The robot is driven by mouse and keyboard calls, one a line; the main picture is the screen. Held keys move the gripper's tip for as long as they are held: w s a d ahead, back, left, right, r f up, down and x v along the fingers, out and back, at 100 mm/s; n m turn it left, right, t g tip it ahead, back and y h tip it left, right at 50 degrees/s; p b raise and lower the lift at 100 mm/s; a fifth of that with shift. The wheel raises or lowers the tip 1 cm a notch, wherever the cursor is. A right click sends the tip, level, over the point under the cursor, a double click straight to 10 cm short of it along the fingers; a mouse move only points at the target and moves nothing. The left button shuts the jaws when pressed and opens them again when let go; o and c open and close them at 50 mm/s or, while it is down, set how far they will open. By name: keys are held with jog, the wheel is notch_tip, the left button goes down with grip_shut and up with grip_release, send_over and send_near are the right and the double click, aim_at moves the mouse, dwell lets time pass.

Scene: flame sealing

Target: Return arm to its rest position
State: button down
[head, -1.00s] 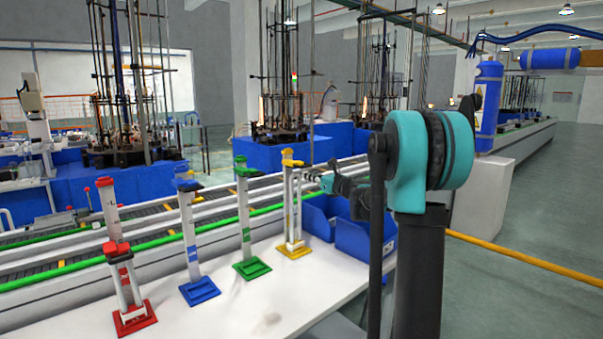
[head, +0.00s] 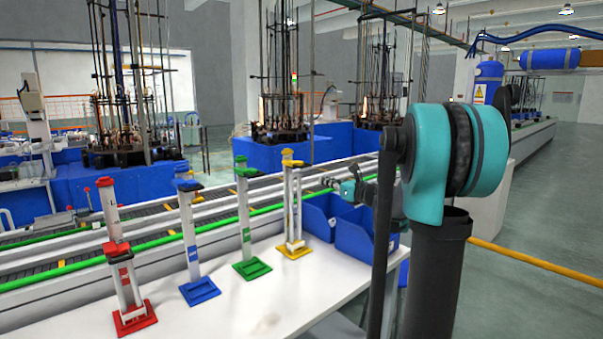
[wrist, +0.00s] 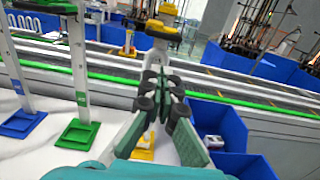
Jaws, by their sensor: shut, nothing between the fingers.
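My gripper (head: 332,182) is in the head view, just right of the yellow stand's upper part and above the blue bins. In the wrist view my gripper (wrist: 163,95) has its dark fingers brought together, with nothing held between them. The yellow-topped stand (head: 288,205) stands upright on the white table, on a yellow base. In the wrist view the yellow stand (wrist: 164,28) is behind the fingers, which partly cover it.
A red stand (head: 123,280), a blue stand (head: 189,230) and a green stand (head: 245,215) stand in a row on the white table (head: 255,310). Blue bins (head: 352,238) sit at its right end. A conveyor (head: 60,255) runs behind. Open floor lies to the right.

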jog(key=shift+s+d, duration=0.1)
jog(key=shift+s, duration=0.1)
jog(key=s+a+f+n+g+h, duration=0.2)
jog(key=s+a+f+n+g, duration=0.2)
jog(key=s+f+n, duration=0.5)
jog(key=s+a+f+n+g+h, duration=0.25)
jog(key=s+f+n, duration=0.45)
jog(key=s+f, duration=0.35)
jog(key=s+d+f+n+g+h, duration=0.2)
jog(key=s+f+n, duration=0.4)
jog(key=s, duration=0.3)
jog(key=s+d+f+n+g+h, duration=0.2)
jog(key=s+d+f+n+h, duration=0.2)
jog(key=s, duration=0.6)
notch_tip(320, 180, down, 3)
jog(key=d+n, duration=0.2)
jog(key=shift+s+d+n, duration=0.2)
jog(key=shift+d+n, duration=0.1)
jog(key=shift+n, duration=0.1)
